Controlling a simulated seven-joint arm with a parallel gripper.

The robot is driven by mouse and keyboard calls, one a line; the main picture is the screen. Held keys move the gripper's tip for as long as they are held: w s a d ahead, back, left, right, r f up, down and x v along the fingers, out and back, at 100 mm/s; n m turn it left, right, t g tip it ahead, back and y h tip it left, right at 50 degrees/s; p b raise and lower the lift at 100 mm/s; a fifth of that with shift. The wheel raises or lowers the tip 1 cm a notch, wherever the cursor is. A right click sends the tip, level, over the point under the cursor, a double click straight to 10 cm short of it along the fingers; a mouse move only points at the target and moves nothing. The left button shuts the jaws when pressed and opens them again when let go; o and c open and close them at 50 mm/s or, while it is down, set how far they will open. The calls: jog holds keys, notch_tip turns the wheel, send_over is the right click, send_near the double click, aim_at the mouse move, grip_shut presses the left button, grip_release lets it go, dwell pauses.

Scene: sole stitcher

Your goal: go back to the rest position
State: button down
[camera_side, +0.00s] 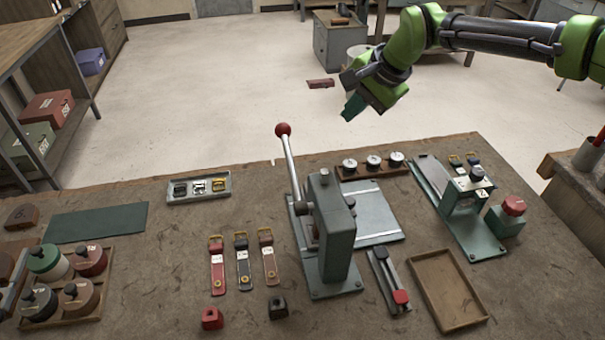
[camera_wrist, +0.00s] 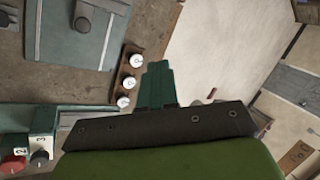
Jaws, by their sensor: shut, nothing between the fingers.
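My gripper (camera_side: 353,107) is in the air beyond the far edge of the workbench (camera_side: 130,290), high above it in the side view. Its green fingers are together, with nothing between them. In the wrist view the fingers (camera_wrist: 157,82) point up the picture, past the rack of round white-topped knobs (camera_wrist: 130,82). My gripper touches nothing that I can see. On the bench, the green press (camera_side: 328,235) stands upright with its red-knobbed lever (camera_side: 290,165) raised. A second green machine (camera_side: 465,205) stands to its right, beside a red button (camera_side: 513,206).
Three straps (camera_side: 242,262), a small tray of clips (camera_side: 199,188), an empty brown tray (camera_side: 448,290) and a box of round spools (camera_side: 70,280) lie on the bench. A green mat (camera_side: 96,222) is at left. The air around my gripper is clear.

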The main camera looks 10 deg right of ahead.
jog(key=s+d+r+n+t, duration=0.1)
jog(key=s+d+r+n, duration=0.1)
jog(key=s+d, duration=1)
jog(key=s+d+r+n+t+h, duration=0.1)
jog(key=s+d+n, duration=0.3)
jog(key=s+d, duration=0.9)
jog(key=shift+s+r+n, duration=0.4)
jog(key=shift+s+r, duration=0.25)
jog(key=shift+s, duration=2.05)
